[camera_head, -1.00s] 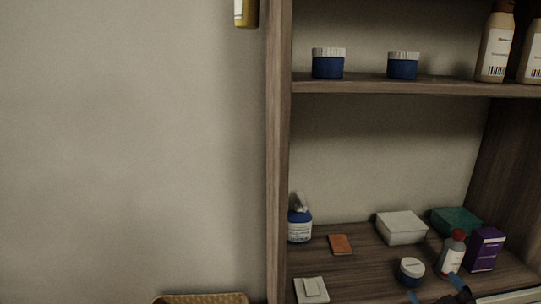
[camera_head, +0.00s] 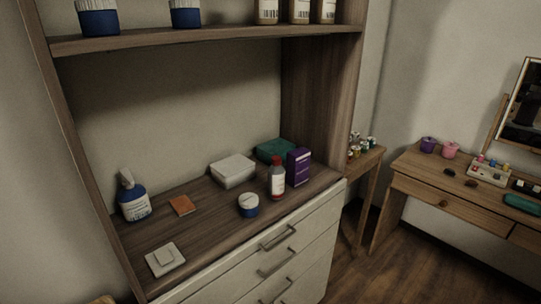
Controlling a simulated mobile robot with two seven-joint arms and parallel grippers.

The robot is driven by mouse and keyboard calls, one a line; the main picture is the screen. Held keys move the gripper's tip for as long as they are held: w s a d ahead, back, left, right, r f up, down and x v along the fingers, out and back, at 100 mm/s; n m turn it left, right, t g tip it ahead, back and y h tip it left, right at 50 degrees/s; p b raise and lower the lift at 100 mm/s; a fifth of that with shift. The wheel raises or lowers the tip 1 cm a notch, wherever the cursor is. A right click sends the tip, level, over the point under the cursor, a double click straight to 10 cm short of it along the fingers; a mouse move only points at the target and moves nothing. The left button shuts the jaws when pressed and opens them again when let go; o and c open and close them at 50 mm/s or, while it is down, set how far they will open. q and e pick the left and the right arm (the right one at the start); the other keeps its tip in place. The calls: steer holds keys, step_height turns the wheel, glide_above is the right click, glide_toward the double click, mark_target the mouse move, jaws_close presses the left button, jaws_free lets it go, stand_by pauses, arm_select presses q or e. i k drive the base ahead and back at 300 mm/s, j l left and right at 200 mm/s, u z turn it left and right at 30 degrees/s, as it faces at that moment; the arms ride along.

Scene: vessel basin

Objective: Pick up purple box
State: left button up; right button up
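The purple box (camera_head: 299,168) stands upright on the wooden top of the cabinet (camera_head: 201,224), near its right end. A white bottle with a red cap (camera_head: 277,179) stands close to its left, slightly in front. A green box (camera_head: 274,150) lies behind it. Neither of my grippers shows in the view.
A white box (camera_head: 233,170), a blue jar with a white lid (camera_head: 248,205), an orange item (camera_head: 182,205), a blue pump bottle (camera_head: 133,197) and a white square item (camera_head: 165,259) share the cabinet top. A shelf (camera_head: 214,38) hangs above. A wooden desk (camera_head: 438,184) stands at right, with floor between.

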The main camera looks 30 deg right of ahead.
mark_target(298, 160)
steer(key=z, duration=1.25)
steer(key=u, duration=0.55)
steer(key=l+u, duration=0.15)
steer(key=u, duration=0.25)
steer(key=i+l+u, duration=0.1)
steer(key=u, duration=0.25)
steer(key=l+u, duration=0.25)
steer(key=u, duration=0.15)
steer(key=l+u, duration=0.3)
steer(key=k+l+u, duration=0.15)
steer(key=l+u, duration=0.15)
steer(key=l, duration=0.15)
steer(key=k+l+u, duration=0.15)
steer(key=l, duration=0.25)
steer(key=k+l+u, duration=0.1)
steer(key=l, duration=0.3)
